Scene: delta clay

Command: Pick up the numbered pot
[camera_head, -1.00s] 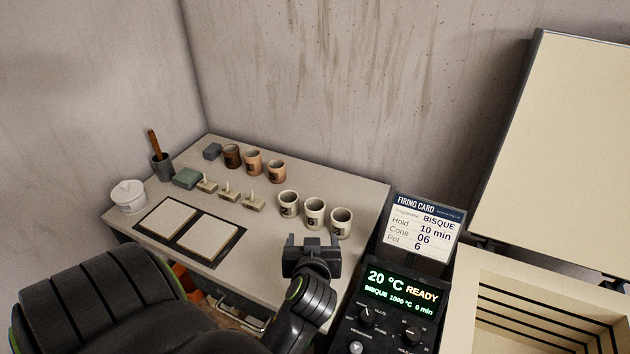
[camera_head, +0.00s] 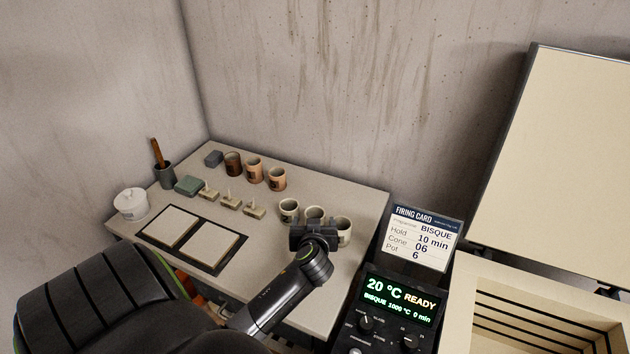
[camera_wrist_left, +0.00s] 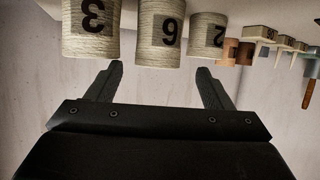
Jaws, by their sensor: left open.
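Three pale ribbed pots stand in a row near the bench's right end: a left one (camera_head: 289,209), a middle one (camera_head: 314,212) and a right one (camera_head: 343,226). The left wrist view is upside down; it shows a pot marked 3 (camera_wrist_left: 91,30), the middle pot (camera_wrist_left: 161,32) marked with a 6 or 9, and a pot marked 2 (camera_wrist_left: 207,36). My left gripper (camera_head: 314,236) is open and empty in front of the middle pot and partly hides it. In the wrist view its fingertips (camera_wrist_left: 159,68) are on either side of that pot's line, short of it.
The firing card (camera_head: 421,238) reads Pot 6. The kiln controller (camera_head: 398,300) and open kiln (camera_head: 545,310) are at right.

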